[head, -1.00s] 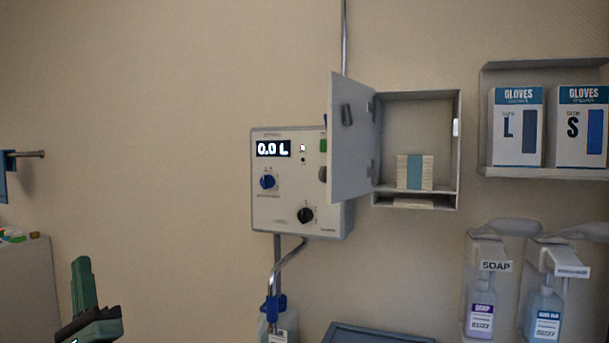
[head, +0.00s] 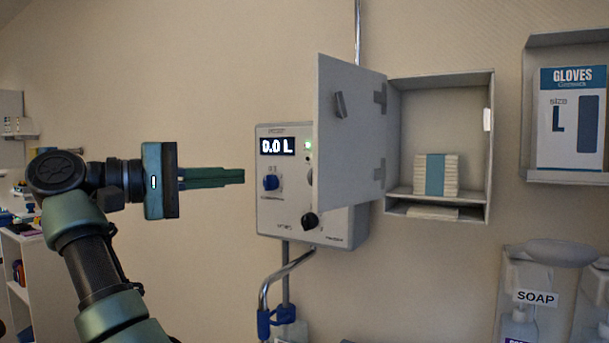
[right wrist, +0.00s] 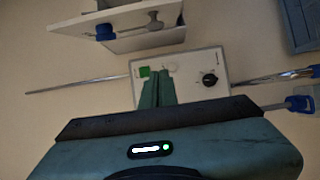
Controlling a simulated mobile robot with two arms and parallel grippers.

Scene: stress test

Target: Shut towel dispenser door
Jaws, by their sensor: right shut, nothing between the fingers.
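The towel dispenser (head: 490,140) is a pale grey wall box with a stack of folded paper towels (head: 450,175) inside. Its door (head: 345,140) stands wide open, hinged at the left, with a dark latch on its inner face. My right gripper (head: 242,176) is shut and empty, pointing right. In the head view it lies left of the door, apart from it in the picture, its tips near the left edge of the control box. Its shut fingers (right wrist: 157,90) overlap the control box in the right wrist view. My left gripper is not in view.
A white control box (head: 285,215) with a "0.0 L" display and knobs hangs partly behind the door. Metal pipes run above and below it. A glove box holder (head: 560,177) and a soap dispenser (head: 535,272) are at the right. The wall above the gripper is bare.

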